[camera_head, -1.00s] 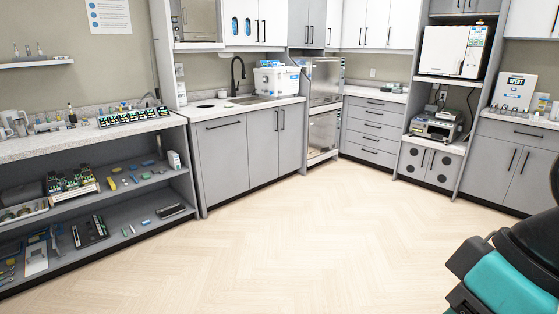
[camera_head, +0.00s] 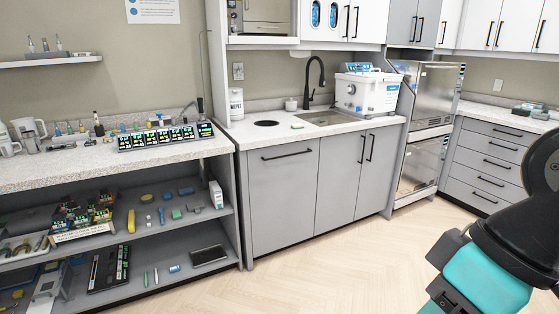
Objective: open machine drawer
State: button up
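Two stacked stainless steel machines stand in a tall bay right of the sink counter. The upper machine (camera_head: 430,92) and the lower machine (camera_head: 418,163) both look shut, and their fronts are seen at an angle. Another machine, white with a blue panel and a front knob (camera_head: 364,94), stands on the counter beside the sink. Which one the task means, I cannot tell. My gripper is out of view; only part of my teal and black arm shows at the lower right, in front of the floor and some drawers.
A grey cabinet (camera_head: 284,201) with black handles stands under the sink (camera_head: 328,118). Open shelves (camera_head: 225,228) with small tools and trays are at left. A grey drawer stack (camera_head: 487,165) is at right. The wood floor (camera_head: 330,268) in front is clear.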

aim_at(248, 27)
jog(key=u, duration=0.25)
jog(key=i, duration=2.15)
jog(key=u, duration=0.3)
jog(key=i, duration=1.65)
jog(key=u, duration=0.05)
